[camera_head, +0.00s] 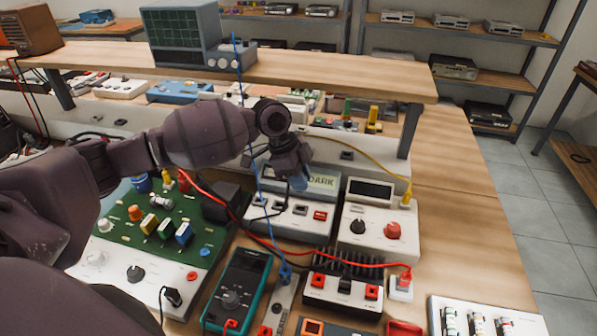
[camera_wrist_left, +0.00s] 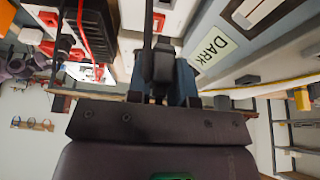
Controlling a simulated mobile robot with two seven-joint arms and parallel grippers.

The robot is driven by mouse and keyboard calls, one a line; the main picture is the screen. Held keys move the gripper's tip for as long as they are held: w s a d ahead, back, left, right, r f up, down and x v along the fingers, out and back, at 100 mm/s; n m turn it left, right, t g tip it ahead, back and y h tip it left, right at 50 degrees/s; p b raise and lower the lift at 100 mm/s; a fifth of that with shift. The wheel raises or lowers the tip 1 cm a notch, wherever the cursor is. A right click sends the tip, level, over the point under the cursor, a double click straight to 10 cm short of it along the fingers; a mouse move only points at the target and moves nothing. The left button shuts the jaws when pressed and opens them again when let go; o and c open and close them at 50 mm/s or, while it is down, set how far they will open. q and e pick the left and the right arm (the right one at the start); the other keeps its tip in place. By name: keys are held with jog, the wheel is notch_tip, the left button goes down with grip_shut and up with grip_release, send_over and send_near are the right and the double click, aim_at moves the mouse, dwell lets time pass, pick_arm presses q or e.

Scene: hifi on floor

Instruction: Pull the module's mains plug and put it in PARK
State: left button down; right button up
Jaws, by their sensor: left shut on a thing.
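My left gripper (camera_head: 297,182) is over the pale socket strip (camera_head: 290,222) at the middle of the bench, just in front of a light label (camera_head: 323,180) whose letters read like DARK or PARK. The label (camera_wrist_left: 212,48) shows upside down in the left wrist view. There, the blue fingers (camera_wrist_left: 160,85) are shut on a black plug (camera_wrist_left: 160,65), with a dark cable running up the picture. The strip has several dark sockets and a red switch (camera_head: 320,215). Whether the plug touches a socket is hidden. My right gripper is not in view.
A green circuit board module (camera_head: 150,222) lies left, a white meter box (camera_head: 376,238) right. A teal multimeter (camera_head: 238,290) and black heat sink (camera_head: 347,264) stand in front. Red, blue and yellow leads cross nearby. A raised shelf (camera_head: 330,75) spans behind. Bare bench (camera_head: 465,240) lies right.

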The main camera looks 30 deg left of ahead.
pick_arm(q)
jog(key=shift+f, duration=0.25)
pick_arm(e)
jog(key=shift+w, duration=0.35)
pick_arm(q)
jog(key=shift+f+b, duration=1.35)
jog(key=shift+f, duration=0.4)
jog(key=shift+f+b, duration=0.3)
jog(key=shift+f, duration=0.15)
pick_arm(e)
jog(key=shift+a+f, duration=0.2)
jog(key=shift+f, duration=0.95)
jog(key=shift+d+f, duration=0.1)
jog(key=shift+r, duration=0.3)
pick_arm(q)
jog(key=shift+f, duration=0.35)
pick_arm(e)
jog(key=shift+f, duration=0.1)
